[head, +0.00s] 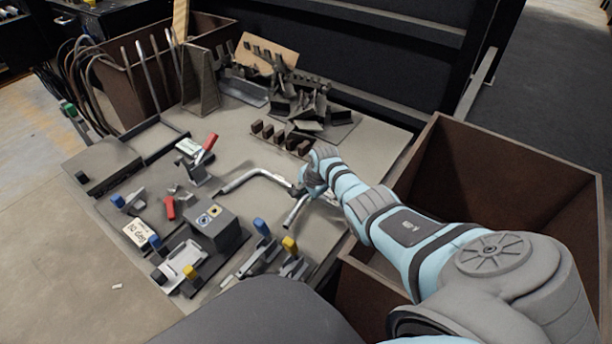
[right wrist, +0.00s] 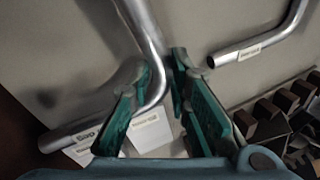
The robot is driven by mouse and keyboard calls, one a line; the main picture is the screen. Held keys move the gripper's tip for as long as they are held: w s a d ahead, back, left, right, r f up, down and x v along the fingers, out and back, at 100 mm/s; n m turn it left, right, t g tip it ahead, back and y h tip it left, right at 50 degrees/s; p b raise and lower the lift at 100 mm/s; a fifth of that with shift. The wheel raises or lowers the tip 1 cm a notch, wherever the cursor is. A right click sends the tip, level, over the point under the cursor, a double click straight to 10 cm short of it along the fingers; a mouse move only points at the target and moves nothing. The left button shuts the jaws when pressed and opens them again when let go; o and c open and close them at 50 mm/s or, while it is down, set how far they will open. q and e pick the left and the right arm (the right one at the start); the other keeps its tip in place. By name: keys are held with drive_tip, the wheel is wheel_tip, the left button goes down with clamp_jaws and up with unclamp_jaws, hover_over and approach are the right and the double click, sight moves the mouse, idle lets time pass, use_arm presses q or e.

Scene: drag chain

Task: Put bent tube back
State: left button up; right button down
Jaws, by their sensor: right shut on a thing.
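My right gripper (head: 306,186) is over the middle of the table, shut on a bent metal tube (head: 293,214). In the right wrist view the gripper (right wrist: 163,88) has its green-padded fingers on both sides of this tube (right wrist: 139,28), close to its bend. The tube's labelled end points to the lower left there. A second bent tube (head: 258,173) lies on the table to the left of the gripper; it also shows in the right wrist view (right wrist: 275,38), apart from the fingers. Part of the held tube is hidden by my gripper and arm. My left gripper is out of view.
A brown bin (head: 480,150) stands right of the table, under my right arm. Dark blocks (head: 280,136) stand behind the gripper. Clamps with blue and yellow handles (head: 262,228) and a grey box (head: 217,230) stand front left. White labels (right wrist: 150,131) lie under the held tube.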

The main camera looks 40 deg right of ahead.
drive_tip(key=shift+f+b, duration=1.15)
drive_tip(key=shift+f, duration=0.1)
idle(0.5)
drive_tip(key=c, duration=1.4)
unclamp_jaws()
drive_tip(key=v, duration=1.2)
